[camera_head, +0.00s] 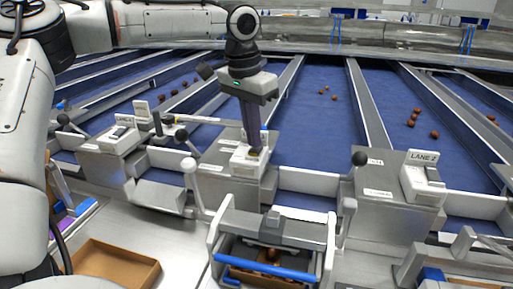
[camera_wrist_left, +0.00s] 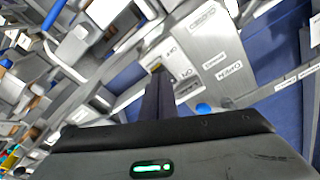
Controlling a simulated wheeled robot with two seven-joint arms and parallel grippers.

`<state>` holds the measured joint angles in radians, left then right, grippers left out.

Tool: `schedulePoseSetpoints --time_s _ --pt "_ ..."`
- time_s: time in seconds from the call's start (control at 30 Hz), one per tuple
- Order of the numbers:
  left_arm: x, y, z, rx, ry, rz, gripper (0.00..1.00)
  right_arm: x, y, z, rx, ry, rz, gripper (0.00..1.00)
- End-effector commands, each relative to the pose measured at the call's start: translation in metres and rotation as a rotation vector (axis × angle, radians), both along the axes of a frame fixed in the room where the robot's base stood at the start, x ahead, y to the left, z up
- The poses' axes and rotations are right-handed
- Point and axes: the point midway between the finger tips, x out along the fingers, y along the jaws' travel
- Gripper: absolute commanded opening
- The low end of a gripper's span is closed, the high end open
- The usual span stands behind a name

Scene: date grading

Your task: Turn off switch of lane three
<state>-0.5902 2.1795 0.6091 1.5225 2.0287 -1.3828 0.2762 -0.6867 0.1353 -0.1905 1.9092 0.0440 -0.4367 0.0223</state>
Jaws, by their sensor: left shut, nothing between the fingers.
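The white switch box (camera_head: 240,166) stands on the grey lane divider just left of the one labelled LANE 2. My left gripper (camera_head: 256,152) points straight down, shut and empty, with its fingertips at the top of this box and covering its rocker. I cannot tell whether the tips touch it or which way the rocker is set. In the left wrist view, the closed fingers (camera_wrist_left: 160,75) reach to the box (camera_wrist_left: 178,62), where ON and OFF style lettering shows beside a dark rocker. My right gripper is not in view.
The LANE 2 switch box (camera_head: 418,182) stands to the right, near a black-knobbed lever (camera_head: 359,159). Another switch box (camera_head: 121,137) is farther left. Blue lanes (camera_head: 318,125) carry scattered dates. A cardboard tray (camera_head: 112,262) lies front left.

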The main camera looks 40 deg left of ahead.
Motion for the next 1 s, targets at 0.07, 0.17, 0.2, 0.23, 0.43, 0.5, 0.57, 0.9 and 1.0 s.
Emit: schedulePoseSetpoints --time_s 0.07,0.17,0.2,0.23,0.43,0.5,0.57,0.9,1.0 --pt "0.000 0.000 0.000 0.000 0.000 0.000 0.00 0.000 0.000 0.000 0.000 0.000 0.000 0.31" --pt "0.000 0.000 0.000 0.000 0.000 0.000 0.00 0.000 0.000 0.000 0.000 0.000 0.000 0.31" --pt "0.000 0.000 0.000 0.000 0.000 0.000 0.00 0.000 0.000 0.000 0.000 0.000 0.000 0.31" --pt "0.000 0.000 0.000 0.000 0.000 0.000 0.00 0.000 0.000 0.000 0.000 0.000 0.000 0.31" --pt "0.000 0.000 -0.001 0.000 0.000 0.000 0.00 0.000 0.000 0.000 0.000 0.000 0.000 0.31" --pt "0.000 0.000 -0.002 0.000 0.000 0.000 0.00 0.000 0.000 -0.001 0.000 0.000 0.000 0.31" --pt "0.000 0.000 -0.003 0.000 0.000 0.000 0.00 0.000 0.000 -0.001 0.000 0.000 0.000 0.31" --pt "0.000 0.000 -0.009 0.000 0.000 0.000 0.00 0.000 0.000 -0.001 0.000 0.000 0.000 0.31" --pt "0.000 0.000 -0.010 0.000 0.000 0.000 0.00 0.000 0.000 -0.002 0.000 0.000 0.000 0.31"
